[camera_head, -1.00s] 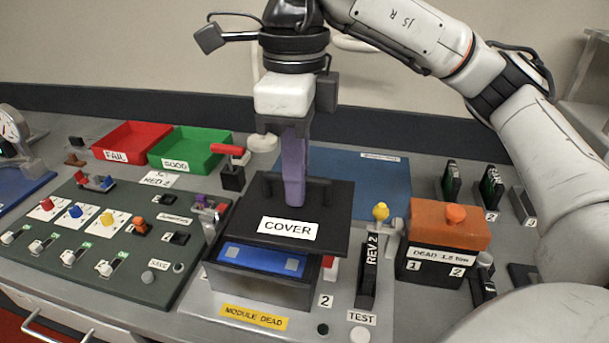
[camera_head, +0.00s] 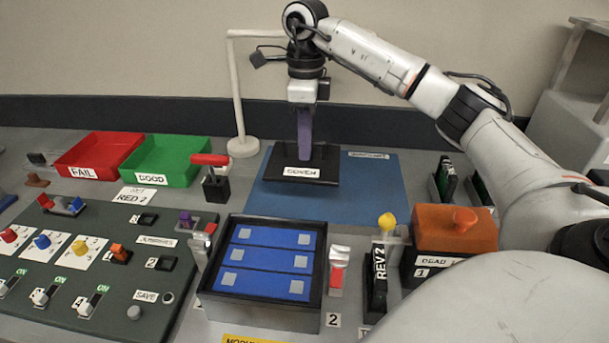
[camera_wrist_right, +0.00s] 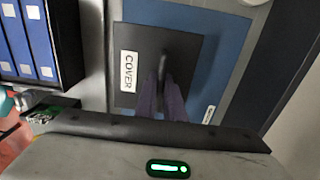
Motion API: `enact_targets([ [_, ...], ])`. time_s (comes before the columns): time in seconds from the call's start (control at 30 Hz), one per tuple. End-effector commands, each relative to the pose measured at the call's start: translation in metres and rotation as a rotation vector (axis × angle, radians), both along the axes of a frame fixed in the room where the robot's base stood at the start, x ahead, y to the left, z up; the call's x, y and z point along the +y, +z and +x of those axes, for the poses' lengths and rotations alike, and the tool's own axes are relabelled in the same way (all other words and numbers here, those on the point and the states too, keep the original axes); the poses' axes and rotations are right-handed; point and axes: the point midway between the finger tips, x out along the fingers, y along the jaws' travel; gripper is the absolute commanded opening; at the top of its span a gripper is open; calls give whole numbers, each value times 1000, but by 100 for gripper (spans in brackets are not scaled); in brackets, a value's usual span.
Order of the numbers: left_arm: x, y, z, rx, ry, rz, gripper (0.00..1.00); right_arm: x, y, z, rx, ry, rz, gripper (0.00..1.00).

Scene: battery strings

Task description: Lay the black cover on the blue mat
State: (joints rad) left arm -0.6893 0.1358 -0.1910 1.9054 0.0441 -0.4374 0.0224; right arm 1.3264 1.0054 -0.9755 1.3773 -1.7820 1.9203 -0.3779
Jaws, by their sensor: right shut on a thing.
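The black cover (camera_head: 287,161), with a white COVER label, is at the left part of the blue mat (camera_head: 370,190). My right gripper (camera_head: 304,157) is shut on the cover's handle, with its purple fingers pointing down. In the right wrist view the cover (camera_wrist_right: 182,50) overlaps the blue mat (camera_wrist_right: 235,25), and the gripper's fingers (camera_wrist_right: 163,85) meet at the dark handle. I cannot tell whether the cover touches the mat or hangs just above it. My left gripper is not in view.
The open black module box (camera_head: 262,300) shows several blue battery cells in front of the mat. A red-handled switch (camera_head: 213,175) and a green GOOD tray (camera_head: 182,160) stand left. An orange-topped box (camera_head: 455,230) stands right. The mat's right part is clear.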

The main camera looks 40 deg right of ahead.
Motion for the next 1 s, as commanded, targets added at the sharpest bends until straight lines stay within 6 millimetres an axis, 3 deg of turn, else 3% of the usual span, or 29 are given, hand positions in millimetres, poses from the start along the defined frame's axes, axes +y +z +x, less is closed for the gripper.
enact_targets([
  [0.13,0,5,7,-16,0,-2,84,0,-30,-1,4,1,-1,0],
  [0.6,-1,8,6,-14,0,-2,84,1,-80,-1,1,0,0,0],
  [0.97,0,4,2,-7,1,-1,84,1,-86,0,-1,0,1,0],
  [1.0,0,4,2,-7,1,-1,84,1,-86,-1,0,1,0,14],
])
